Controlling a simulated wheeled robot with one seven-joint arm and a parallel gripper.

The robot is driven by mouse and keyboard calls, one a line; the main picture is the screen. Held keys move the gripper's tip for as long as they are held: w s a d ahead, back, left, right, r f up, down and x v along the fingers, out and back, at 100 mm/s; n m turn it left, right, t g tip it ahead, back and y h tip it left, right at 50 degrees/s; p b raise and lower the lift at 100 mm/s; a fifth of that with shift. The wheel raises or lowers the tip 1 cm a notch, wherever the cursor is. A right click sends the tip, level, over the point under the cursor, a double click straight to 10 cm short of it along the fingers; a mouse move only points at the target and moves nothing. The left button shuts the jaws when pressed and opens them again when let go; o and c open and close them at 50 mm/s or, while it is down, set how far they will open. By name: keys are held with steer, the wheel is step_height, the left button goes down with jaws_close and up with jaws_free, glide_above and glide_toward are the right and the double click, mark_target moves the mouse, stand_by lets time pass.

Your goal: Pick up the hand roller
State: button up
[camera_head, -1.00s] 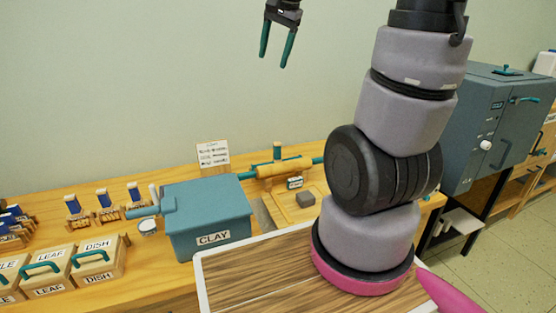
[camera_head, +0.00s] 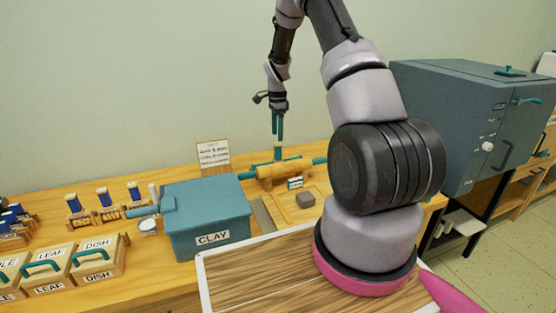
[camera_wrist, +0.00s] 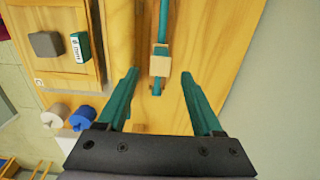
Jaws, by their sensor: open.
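A teal-handled tool, which looks like the hand roller (camera_head: 278,153), stands behind the large wooden rolling pin near the wall. In the wrist view the tool (camera_wrist: 162,25) shows as a teal bar with a pale wooden block at its middle. My gripper (camera_head: 277,142) is above the tool, fingers pointing down. In the wrist view my gripper (camera_wrist: 160,80) is open and empty, with the tool's lower end showing between the fingers. The fingers do not visibly touch it. The tool's lower part is hidden by the rolling pin in the head view.
A blue clay box (camera_head: 210,222) stands to the left. A sign (camera_head: 213,155) stands behind it. A grey-blue kiln (camera_head: 470,125) stands at right.

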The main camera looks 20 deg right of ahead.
mark_target(278, 152)
step_height(278, 152, down, 10)
steer(key=shift+d+r, duration=0.1)
steer(key=shift+r, duration=0.15)
steer(key=shift+w, duration=0.1)
jaws_close()
